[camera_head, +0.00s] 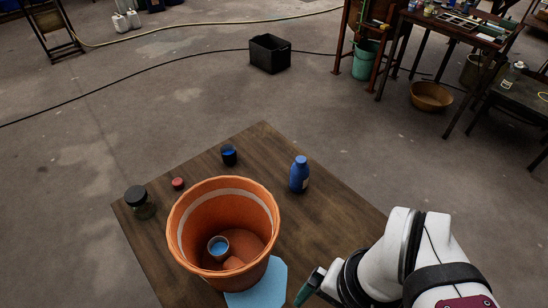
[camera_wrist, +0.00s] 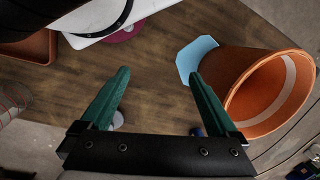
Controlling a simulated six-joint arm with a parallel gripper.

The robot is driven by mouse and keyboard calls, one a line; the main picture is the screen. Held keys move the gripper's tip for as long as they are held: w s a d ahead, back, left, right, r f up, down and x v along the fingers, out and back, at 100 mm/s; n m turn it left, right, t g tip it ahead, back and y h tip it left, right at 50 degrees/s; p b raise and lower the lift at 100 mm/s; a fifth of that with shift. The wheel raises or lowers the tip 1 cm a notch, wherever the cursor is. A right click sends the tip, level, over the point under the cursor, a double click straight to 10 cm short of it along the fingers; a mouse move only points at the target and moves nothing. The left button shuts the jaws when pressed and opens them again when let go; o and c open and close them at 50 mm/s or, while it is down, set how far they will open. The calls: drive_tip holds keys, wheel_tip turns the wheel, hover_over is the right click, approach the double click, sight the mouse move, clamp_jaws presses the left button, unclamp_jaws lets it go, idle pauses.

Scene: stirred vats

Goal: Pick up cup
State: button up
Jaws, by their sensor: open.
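A small cup (camera_head: 218,247) with a light rim and blue inside sits in the big orange vat (camera_head: 190,258), near the vat's floor. The vat also shows at the right of the wrist view (camera_wrist: 240,65), but the cup in it is hidden there. My gripper (camera_head: 308,287) is at the bottom of the head view, right of the vat and outside it. In the wrist view its two green fingers (camera_wrist: 158,75) are wide apart with only the wooden table between them.
The vat stands by a light blue sheet (camera_head: 262,290) on the wooden table (camera_head: 325,215). A blue bottle (camera_head: 299,176), a dark container with blue contents (camera_head: 229,155), a red lid-like piece (camera_head: 178,183) and a dark-lidded jar (camera_head: 140,203) stand around it. The table's right part is clear.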

drive_tip(key=w+a+r+n, duration=0.1)
drive_tip(key=w+a+n, duration=0.8)
drive_tip(key=w, duration=0.4)
drive_tip(key=w+a+r+n, duration=0.1)
drive_tip(key=w+a+n, duration=0.5)
drive_tip(key=w+a, duration=0.6)
drive_tip(key=w+a+f+n, duration=0.3)
drive_tip(key=a+f+n, duration=0.3)
drive_tip(key=a, duration=0.5)
drive_tip(key=a+f, duration=0.1)
drive_tip(key=f, duration=0.4)
drive_tip(key=w+a+f, duration=0.1)
drive_tip(key=f, duration=1)
drive_tip(key=shift+w+a, duration=0.25)
drive_tip(key=shift+a, duration=0.15)
drive_tip(key=shift+r, duration=0.1)
drive_tip(key=c, duration=1.4)
